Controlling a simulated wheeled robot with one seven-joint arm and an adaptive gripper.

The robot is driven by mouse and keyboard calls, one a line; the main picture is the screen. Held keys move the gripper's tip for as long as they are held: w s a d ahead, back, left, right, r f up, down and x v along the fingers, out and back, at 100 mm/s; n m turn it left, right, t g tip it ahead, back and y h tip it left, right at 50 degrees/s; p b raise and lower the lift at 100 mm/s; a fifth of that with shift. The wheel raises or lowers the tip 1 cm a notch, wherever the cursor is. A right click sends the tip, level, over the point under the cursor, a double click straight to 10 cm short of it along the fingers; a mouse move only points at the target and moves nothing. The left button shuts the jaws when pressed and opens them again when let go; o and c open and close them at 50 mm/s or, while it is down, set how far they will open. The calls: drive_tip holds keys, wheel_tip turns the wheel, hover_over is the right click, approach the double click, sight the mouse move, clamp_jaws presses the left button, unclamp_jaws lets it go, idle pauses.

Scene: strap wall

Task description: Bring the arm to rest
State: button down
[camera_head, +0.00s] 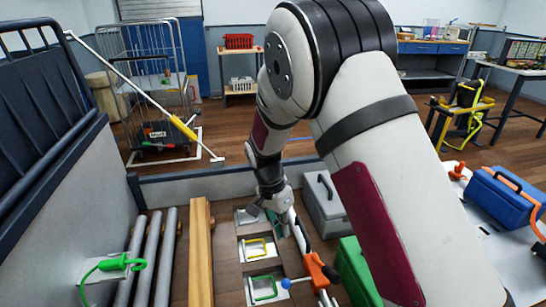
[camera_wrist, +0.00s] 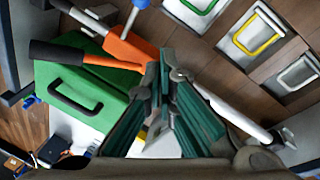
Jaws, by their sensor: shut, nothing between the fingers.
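My arm crosses the middle of the head view and hangs down over a wooden floor bay. My gripper (camera_head: 279,228) is at its lower end, above the floor beside several recessed handles. In the wrist view the green-padded fingers (camera_wrist: 163,72) are together with nothing held between them. A long white tool with an orange part (camera_head: 320,272) lies just beside and below the gripper. It also shows behind the fingers in the wrist view (camera_wrist: 228,108). Whether the fingers touch it, I cannot tell.
A yellow handle (camera_head: 257,248) and a green handle (camera_head: 264,288) lie left of the tool. A green box (camera_head: 354,270) and a grey case (camera_head: 325,205) stand to the right. A wooden beam (camera_head: 200,250) and grey pipes (camera_head: 165,255) lie left. A blue toolbox (camera_head: 503,198) stands far right.

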drive_tip(key=s+d+r+n+t+y+p, duration=0.1)
drive_tip(key=s+d+r, duration=0.25)
drive_tip(key=r, duration=0.45)
drive_tip(key=s+d+r+n+p, duration=0.2)
drive_tip(key=s+r, duration=0.2)
drive_tip(key=r, duration=0.4)
drive_tip(key=s+d+r+n+t+y+p, duration=0.1)
drive_tip(key=s+d+r, duration=0.2)
drive_tip(key=r, duration=0.5)
drive_tip(key=s+d+r+n+t+p, duration=0.1)
drive_tip(key=s+r, duration=0.4)
drive_tip(key=s, duration=0.6)
drive_tip(key=s+d+r+n+t+p, duration=0.2)
drive_tip(key=s+d+r+n+p, duration=0.1)
drive_tip(key=s, duration=0.8)
wheel_tip(320, 180, up, 2)
drive_tip(key=shift+s+d+r+n+p, duration=0.25)
drive_tip(key=shift+d+n+p, duration=0.15)
drive_tip(key=shift+d+n, duration=0.5)
drive_tip(key=shift+w+d, duration=0.1)
